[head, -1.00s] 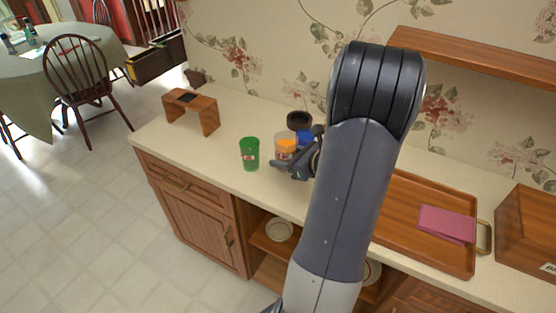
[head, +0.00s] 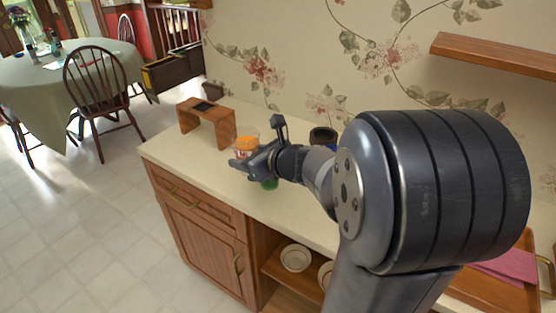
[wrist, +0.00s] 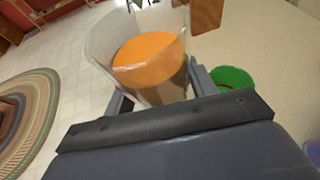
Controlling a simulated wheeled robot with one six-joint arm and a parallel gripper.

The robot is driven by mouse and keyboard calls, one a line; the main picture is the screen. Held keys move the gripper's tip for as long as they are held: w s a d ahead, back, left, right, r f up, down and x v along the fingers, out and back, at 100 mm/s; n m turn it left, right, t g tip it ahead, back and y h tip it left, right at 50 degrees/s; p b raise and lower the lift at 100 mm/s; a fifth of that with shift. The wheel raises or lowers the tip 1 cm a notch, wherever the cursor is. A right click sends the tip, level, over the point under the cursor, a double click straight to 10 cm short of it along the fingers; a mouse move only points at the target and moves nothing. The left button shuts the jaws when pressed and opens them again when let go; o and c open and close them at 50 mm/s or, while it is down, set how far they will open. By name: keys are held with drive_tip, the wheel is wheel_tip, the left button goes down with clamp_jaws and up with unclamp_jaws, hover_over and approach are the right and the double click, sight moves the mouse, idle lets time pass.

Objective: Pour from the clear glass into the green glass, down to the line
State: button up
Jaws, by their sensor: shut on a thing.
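The clear glass (head: 246,132) holds orange contents and looks about upright in the head view. My gripper (head: 243,160) is shut on it and holds it out over the counter's left part. In the wrist view the clear glass (wrist: 103,42) stands between the fingers, with the orange surface well below its rim. The green glass (head: 270,184) is mostly hidden behind my gripper in the head view. In the wrist view the green glass (wrist: 233,78) is just right of the gripper, apart from the clear glass. I cannot make out a line on either glass.
A wooden stand (head: 207,120) is on the counter's left end, close behind the clear glass. A dark-topped jar (head: 322,137) stands to the right, partly behind my arm. A wooden tray (head: 480,296) with a pink cloth (head: 508,266) is at the right. The counter's front left is clear.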

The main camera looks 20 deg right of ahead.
drive_tip(key=shift+a+f+b, duration=0.15)
drive_tip(key=shift+f+b, duration=3.05)
drive_tip(key=shift+f, duration=0.3)
drive_tip(key=shift+r+p, duration=0.3)
drive_tip(key=shift+p, duration=0.15)
drive_tip(key=shift+w+p, duration=0.1)
drive_tip(key=shift+p, duration=0.45)
drive_tip(key=m+p, duration=0.1)
drive_tip(key=p, duration=0.2)
drive_tip(key=d+r+m+g+y+p, duration=0.1)
drive_tip(key=p, duration=0.2)
drive_tip(key=shift+w, duration=0.3)
drive_tip(key=shift+f+m+g+p, duration=0.1)
drive_tip(key=shift+m+g+p, duration=0.2)
drive_tip(key=shift+p, duration=0.15)
drive_tip(key=shift+d, duration=0.1)
drive_tip(key=shift+w+d+r+y+p, duration=0.15)
drive_tip(key=shift+r+y+p, duration=0.2)
drive_tip(key=shift+p, duration=0.6)
drive_tip(key=shift+w+d+r+m+y+p, duration=0.2)
drive_tip(key=shift+m+p, duration=0.3)
drive_tip(key=shift+p, duration=0.45)
